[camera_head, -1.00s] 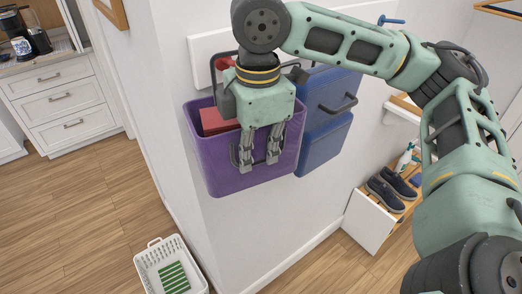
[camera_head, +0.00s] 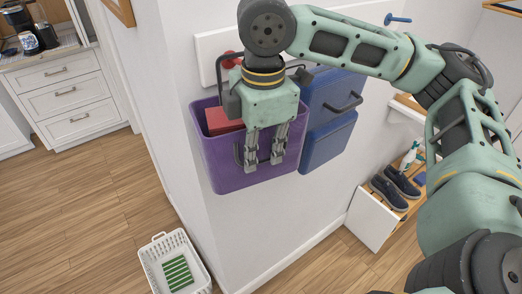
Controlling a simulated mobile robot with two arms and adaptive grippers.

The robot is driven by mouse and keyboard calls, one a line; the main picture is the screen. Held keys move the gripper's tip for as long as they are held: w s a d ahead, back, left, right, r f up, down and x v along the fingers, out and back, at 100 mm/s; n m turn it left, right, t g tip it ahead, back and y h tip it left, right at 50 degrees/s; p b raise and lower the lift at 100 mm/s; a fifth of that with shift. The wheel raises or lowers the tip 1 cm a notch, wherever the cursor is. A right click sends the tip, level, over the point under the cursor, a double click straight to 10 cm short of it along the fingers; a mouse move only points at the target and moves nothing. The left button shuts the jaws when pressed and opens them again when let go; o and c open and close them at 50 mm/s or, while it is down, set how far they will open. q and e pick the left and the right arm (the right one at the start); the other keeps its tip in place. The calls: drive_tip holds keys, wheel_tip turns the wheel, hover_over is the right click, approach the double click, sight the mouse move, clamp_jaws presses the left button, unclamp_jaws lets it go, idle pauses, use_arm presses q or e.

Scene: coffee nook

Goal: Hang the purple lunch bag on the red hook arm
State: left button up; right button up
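The purple lunch bag (camera_head: 219,160) is upright against the white wall, open at the top. A dark loop rises from its back beside the red hook (camera_head: 231,59); my wrist hides part of both, so I cannot tell if the loop rests on the hook. My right gripper (camera_head: 265,164) points down in front of the bag, its two fingers apart, across the bag's dark front handle. I cannot tell whether the fingers touch the handle. My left gripper is out of view.
A red box (camera_head: 222,121) sits in the bag. A blue bag (camera_head: 327,140) hangs close on its right, and a blue peg (camera_head: 398,19) is further right. A white basket (camera_head: 157,252) stands on the floor below. Shoes (camera_head: 390,190) rest on a low bench. The floor at left is clear.

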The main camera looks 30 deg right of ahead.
drive_tip(key=o, duration=0.3)
drive_tip(key=shift+o, duration=0.2)
wheel_tip(320, 180, up, 12)
drive_tip(key=shift+s, duration=0.3)
